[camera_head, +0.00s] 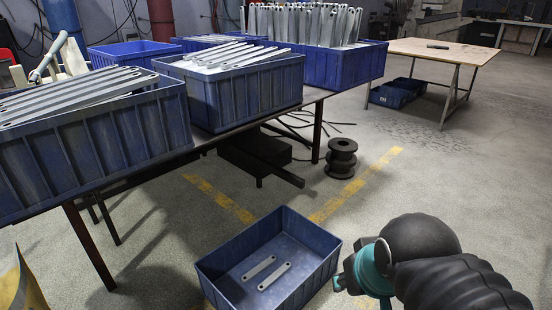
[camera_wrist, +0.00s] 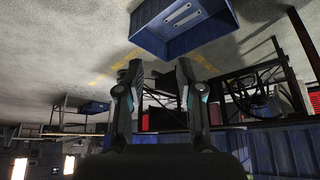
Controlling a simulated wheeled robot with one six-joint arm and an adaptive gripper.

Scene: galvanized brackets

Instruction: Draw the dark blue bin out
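Several dark blue bins are in the head view; the frames do not single one out. One (camera_head: 207,268) stands on the floor at the bottom middle, with two grey brackets (camera_head: 266,271) lying flat in it. It also shows upside down at the top of the wrist view (camera_wrist: 190,46). Others stand on the long table: a near left bin (camera_head: 100,145), a middle bin (camera_head: 250,92) and a far bin (camera_head: 345,66), all holding grey brackets. My gripper (camera_wrist: 159,78) has its two fingers apart with nothing between them. In the head view it is right of the floor bin, apparently apart from it.
The long table (camera_head: 200,142) fills the left, its legs reaching the floor. A black spool (camera_head: 341,158) stands on the floor beyond the bin. A wooden-topped table (camera_head: 445,52) stands at the far right, with small blue bins (camera_head: 397,92) beneath. Floor between is clear.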

